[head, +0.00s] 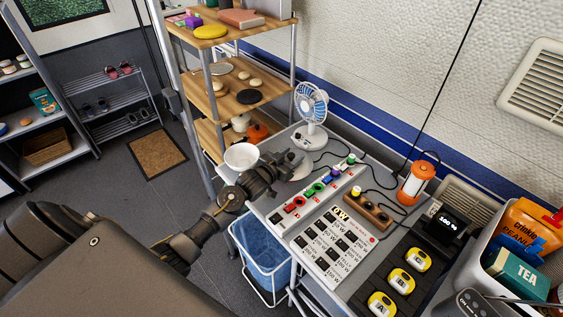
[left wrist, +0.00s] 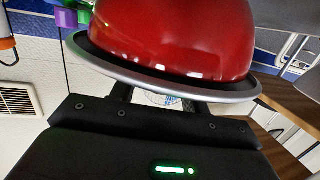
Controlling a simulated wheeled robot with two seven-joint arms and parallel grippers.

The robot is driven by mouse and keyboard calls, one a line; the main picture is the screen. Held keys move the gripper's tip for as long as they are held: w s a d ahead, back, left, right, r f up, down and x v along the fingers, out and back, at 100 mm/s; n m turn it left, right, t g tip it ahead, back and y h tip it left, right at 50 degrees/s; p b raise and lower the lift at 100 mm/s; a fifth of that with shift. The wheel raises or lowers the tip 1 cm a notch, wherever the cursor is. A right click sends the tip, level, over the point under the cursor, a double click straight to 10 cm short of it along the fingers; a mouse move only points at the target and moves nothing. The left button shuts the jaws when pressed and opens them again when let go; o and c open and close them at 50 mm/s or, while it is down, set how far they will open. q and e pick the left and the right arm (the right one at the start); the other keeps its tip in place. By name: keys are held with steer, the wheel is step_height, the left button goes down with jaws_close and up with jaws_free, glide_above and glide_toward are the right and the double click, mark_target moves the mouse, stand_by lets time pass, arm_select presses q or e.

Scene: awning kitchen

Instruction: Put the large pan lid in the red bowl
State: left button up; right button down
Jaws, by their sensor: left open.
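A glossy red bowl (left wrist: 175,35) with a wide silver rim fills the top of the left wrist view, close to my fingers. My left gripper (left wrist: 160,97) is open, its two dark fingers at the bowl's rim; whether they touch it is hidden. In the head view my left gripper (head: 292,160) is over the left end of the counter. A pale round piece (head: 299,172) shows partly behind it. A white-looking bowl (head: 241,156) shows beside my wrist; I cannot tell if it is the same bowl. A flat grey disc (head: 220,69) on the shelf may be the large pan lid.
The shelf rack (head: 216,99) stands behind my left arm, with several round items on it. A fan (head: 311,104), an orange lantern (head: 415,182), a switch panel (head: 334,243) and a packed bin (head: 503,292) crowd the counter. A blue-lined basket (head: 262,262) is below.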

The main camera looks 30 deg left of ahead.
arm_select(q)
steer(key=s+a+r+b, duration=0.1)
steer(key=s+r, duration=0.1)
steer(key=s, duration=0.9)
steer(key=shift+s+a+b, duration=0.35)
steer(key=shift+s+b, duration=0.05)
steer(key=shift+f, duration=0.1)
